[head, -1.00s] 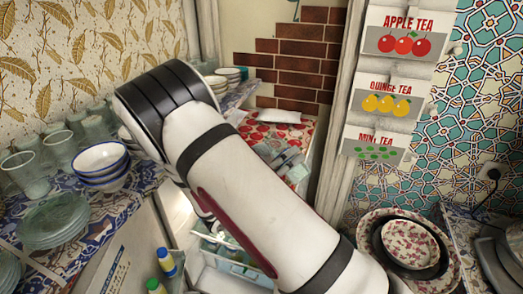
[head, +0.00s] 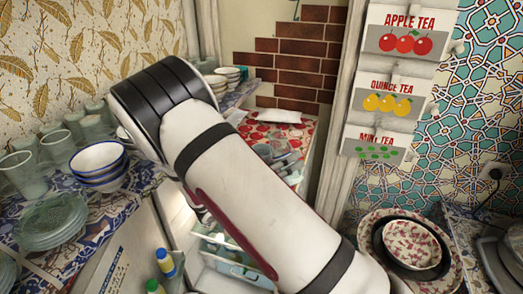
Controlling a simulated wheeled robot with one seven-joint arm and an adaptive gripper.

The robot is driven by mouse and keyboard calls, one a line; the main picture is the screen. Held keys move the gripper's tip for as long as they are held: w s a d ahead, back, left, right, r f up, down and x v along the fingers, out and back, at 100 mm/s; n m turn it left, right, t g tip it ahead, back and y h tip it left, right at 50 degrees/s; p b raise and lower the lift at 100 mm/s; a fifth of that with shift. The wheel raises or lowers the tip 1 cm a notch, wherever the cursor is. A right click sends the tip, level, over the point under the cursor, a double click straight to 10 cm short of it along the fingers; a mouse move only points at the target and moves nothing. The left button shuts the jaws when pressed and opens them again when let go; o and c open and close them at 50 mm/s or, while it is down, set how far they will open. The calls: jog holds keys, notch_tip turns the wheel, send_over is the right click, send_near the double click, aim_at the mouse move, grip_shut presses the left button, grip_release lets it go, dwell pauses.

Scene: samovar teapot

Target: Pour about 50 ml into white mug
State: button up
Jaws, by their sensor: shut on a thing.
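My white arm crosses the middle of the picture and hides much of what lies behind it. My gripper cannot be made out in the head view. Small grey shapes (head: 284,160) show just past the arm's right edge, in front of the red-patterned surface; I cannot tell whether they are part of my gripper or something it holds. No white mug can be identified, and no teapot or samovar can be made out.
Blue-rimmed bowls (head: 99,166), glass cups (head: 25,174) and stacked glass plates (head: 52,222) stand at left. Bottles with blue and green caps (head: 166,262) stand at the bottom. A pale teal container (head: 238,268) is below my arm. Patterned dishes (head: 412,245) are at right.

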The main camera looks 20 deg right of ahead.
jog(key=m, duration=0.2)
jog(key=s+m+p, duration=0.1)
jog(key=shift+d+r+m+y, duration=0.25)
jog(key=shift+m+y, duration=0.05)
jog(key=m, duration=0.1)
jog(key=m+g+p, duration=0.1)
jog(key=m, duration=0.1)
jog(key=shift+s+d+f+m+y, duration=0.1)
jog(key=shift+s+f+m+y, duration=0.05)
jog(key=shift+f+m+y, duration=0.2)
dwell(1.2)
